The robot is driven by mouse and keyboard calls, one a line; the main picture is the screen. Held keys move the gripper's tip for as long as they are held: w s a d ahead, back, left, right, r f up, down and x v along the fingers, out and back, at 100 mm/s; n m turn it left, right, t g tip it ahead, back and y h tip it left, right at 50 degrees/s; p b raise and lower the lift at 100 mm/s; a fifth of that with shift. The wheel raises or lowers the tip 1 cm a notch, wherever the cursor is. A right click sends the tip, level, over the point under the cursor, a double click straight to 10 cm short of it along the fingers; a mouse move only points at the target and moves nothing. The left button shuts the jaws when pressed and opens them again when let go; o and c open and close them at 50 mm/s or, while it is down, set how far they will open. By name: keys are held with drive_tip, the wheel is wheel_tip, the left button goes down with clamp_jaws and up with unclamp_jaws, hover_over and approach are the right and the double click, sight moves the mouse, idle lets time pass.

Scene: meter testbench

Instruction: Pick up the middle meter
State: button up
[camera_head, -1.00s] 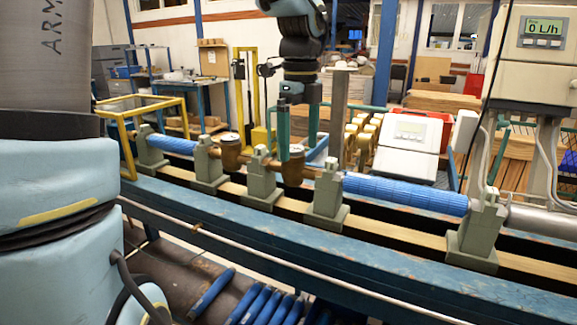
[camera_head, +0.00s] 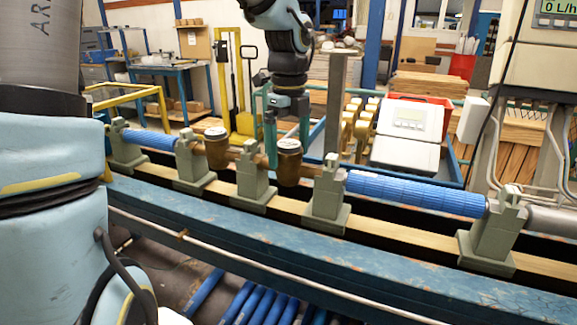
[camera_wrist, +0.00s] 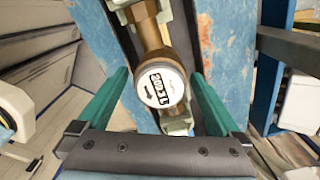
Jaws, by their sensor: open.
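Two brass meters sit in a pipe line on the bench: a left one (camera_head: 216,150) and one nearer the middle (camera_head: 289,165). My gripper (camera_head: 288,143) points down at the nearer-middle meter, with its green fingers open, one on each side of it. In the wrist view, a meter (camera_wrist: 163,88) with a round white dial lies between the two green fingertips of my gripper (camera_wrist: 160,76). Gaps show between the fingers and the meter body, so nothing is held. I cannot make out a third meter in the line.
Grey-green clamp posts (camera_head: 252,180) stand close on both sides of the meter. Blue ribbed pipes (camera_head: 415,194) continue the line. A blue bench rail (camera_head: 300,250) runs along the front. A white box with a display (camera_head: 405,135) stands behind, to the right.

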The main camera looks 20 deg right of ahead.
sight(289, 164)
wheel_tip(289, 164, down, 4)
drive_tip(key=shift+f, duration=0.1)
drive_tip(key=shift+c, duration=0.4)
clamp_jaws()
idle(0.5)
